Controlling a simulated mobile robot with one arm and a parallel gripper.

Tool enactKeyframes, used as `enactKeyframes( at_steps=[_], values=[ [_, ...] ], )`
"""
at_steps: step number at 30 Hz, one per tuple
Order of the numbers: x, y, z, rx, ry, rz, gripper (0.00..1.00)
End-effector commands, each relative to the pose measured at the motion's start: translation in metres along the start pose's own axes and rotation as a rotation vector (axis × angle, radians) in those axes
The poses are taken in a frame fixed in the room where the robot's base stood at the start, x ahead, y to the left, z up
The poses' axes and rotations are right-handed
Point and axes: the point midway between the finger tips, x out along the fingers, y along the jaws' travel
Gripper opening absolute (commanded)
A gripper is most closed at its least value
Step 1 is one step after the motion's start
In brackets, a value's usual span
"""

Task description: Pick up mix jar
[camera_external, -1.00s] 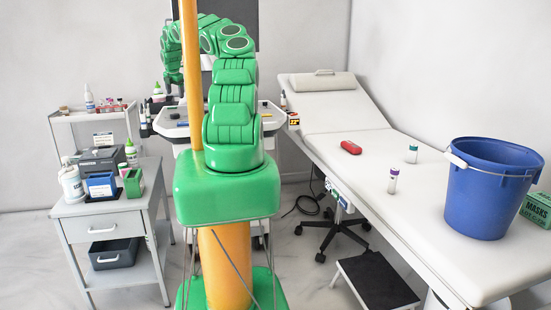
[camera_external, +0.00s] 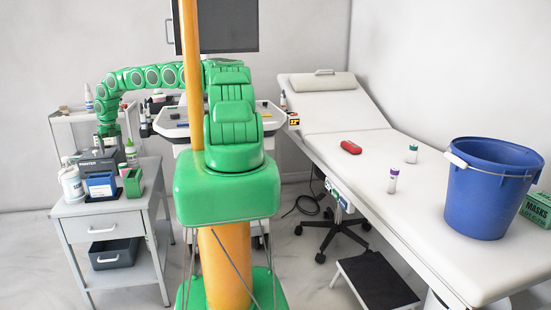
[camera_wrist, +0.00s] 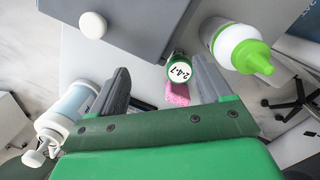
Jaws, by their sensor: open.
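I see no label reading mix jar. A small round green-edged container (camera_wrist: 180,71) with a white top marked "2-4-7" shows in the wrist view, with a pink part below it; it may be the jar. My gripper (camera_wrist: 159,65) is open and empty, its grey fingers pointing toward it. The container shows in the gap close to the right finger; I cannot tell whether they touch. In the external view my gripper (camera_external: 108,132) hangs over the back of the grey side cart (camera_external: 115,229), by the dark printer-like device (camera_external: 97,163); its fingers are hard to make out there.
A white pump bottle (camera_wrist: 68,108) stands left of the fingers, and a green-tipped bottle (camera_wrist: 237,45) stands close on the right. A blue box (camera_external: 101,186) and a green box (camera_external: 134,182) crowd the cart's front. A blue bucket (camera_external: 490,190) stands on the exam bed.

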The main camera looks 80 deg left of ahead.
Motion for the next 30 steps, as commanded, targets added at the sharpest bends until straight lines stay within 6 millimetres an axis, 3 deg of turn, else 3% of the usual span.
enactKeyframes(
  at_steps=[3,8,30],
  values=[
    [0.021,-0.012,-0.018,-0.071,0.059,-0.019,0.78],
    [0.033,-0.02,-0.03,-0.121,0.099,-0.031,0.78],
    [0.081,-0.025,-0.045,-0.128,0.108,-0.035,0.78]
  ],
)
